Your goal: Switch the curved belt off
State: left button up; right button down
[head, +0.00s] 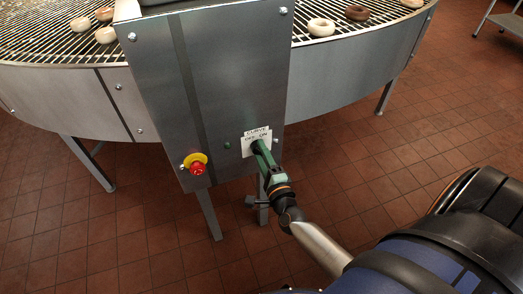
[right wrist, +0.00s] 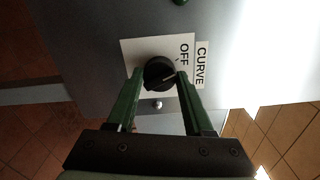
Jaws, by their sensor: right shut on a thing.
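The curved belt's switch is a black round knob (right wrist: 158,71) on a white plate marked CURVE (head: 257,133), with OFF and ON below that word. The plate is on the lower right of the grey control panel (head: 225,70). My right gripper (head: 258,146) reaches it from the front; its green fingers cover the knob in the head view. In the right wrist view the two fingers are on either side of the knob, shut on it. The word OFF shows there, but ON is hidden. My left gripper is not in view.
A red stop button on a yellow ring (head: 196,163) is left of the switch. A small green button or lamp (head: 227,145) lies between them. The curved wire belt (head: 50,38) carries several rings behind the panel. Legs stand below; the tiled floor (head: 130,240) is open.

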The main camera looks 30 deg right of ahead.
jog(key=shift+n, duration=0.6)
jog(key=shift+p, duration=0.3)
jog(key=shift+c, duration=1.5)
grip_release()
jog(key=p+v, duration=0.1)
jog(key=v, duration=1.1)
jog(key=shift+s+a, duration=0.15)
jog(key=shift+s, duration=0.1)
jog(key=shift+a+n, duration=0.1)
jog(key=shift+n, duration=0.2)
